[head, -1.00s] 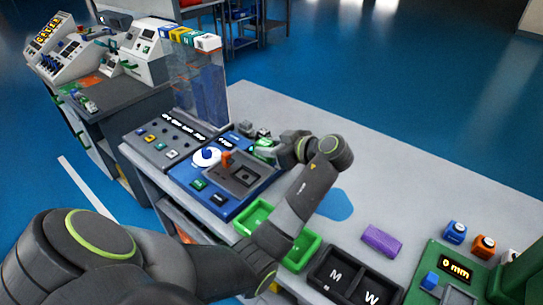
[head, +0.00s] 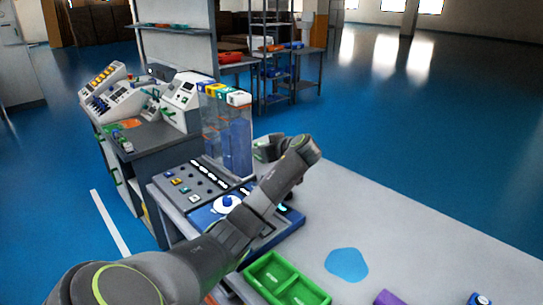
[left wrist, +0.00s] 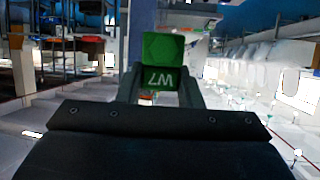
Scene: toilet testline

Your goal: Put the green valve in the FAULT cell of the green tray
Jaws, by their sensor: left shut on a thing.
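The green valve (left wrist: 165,60) is held between the fingertips of my left gripper (left wrist: 160,92) in the left wrist view; its near face carries white characters. In the head view my left gripper (head: 264,149) is shut and in the air beside the clear panel, with a little green showing at it. Most of the valve is hidden there. The green tray (head: 249,277) lies at the bottom of the head view, nearer than the gripper, with two cells visible. I cannot read any FAULT label. My right gripper is not in view.
A blue test station (head: 285,229) with a white round part (head: 226,204) stands behind the tray, partly hidden by my left arm. A grey button panel (head: 188,186) and clear panel (head: 228,140) lie beyond. A purple block (head: 388,298) is at the bottom edge. The table's right side is mostly clear.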

